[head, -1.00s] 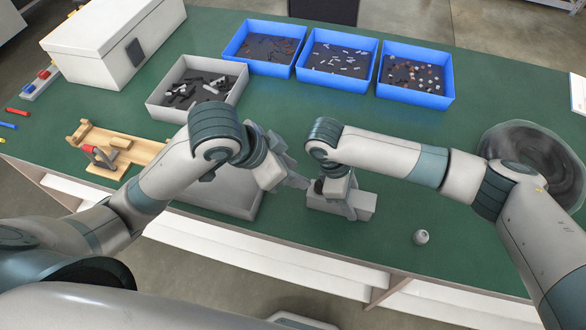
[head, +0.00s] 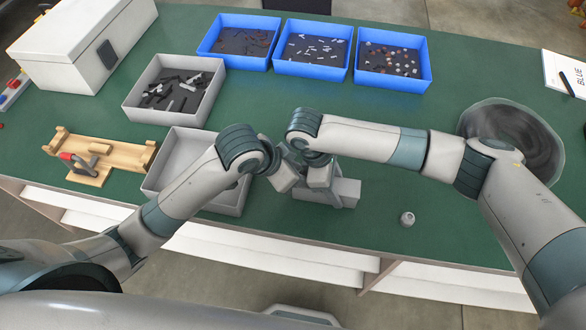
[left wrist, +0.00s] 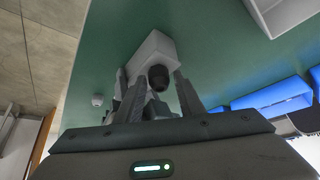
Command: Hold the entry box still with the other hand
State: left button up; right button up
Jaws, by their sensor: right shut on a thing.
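The grey entry box (head: 347,190) lies on the green table in front of me. My right gripper (head: 327,190) reaches down over it and is shut on it. My left gripper (head: 295,172) is just left of the box, its fingers partly hidden by the arms. In the left wrist view the box (left wrist: 152,48) shows a round black fitting (left wrist: 158,77) on its near face. My left gripper's fingers (left wrist: 158,97) stand apart on either side of that fitting. I cannot tell whether they touch it. Grey parts overlap there.
A small grey cap (head: 407,219) stands right of the box. A grey tray (head: 178,150) is close on the left, beside a wooden fixture (head: 125,155). A bin of dark parts (head: 138,103) and blue bins (head: 312,72) stand behind.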

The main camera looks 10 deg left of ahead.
pick_arm(q)
jog(key=shift+w+d+f, duration=0.1)
jog(key=shift+d+f, duration=0.05)
jog(key=shift+f, duration=0.15)
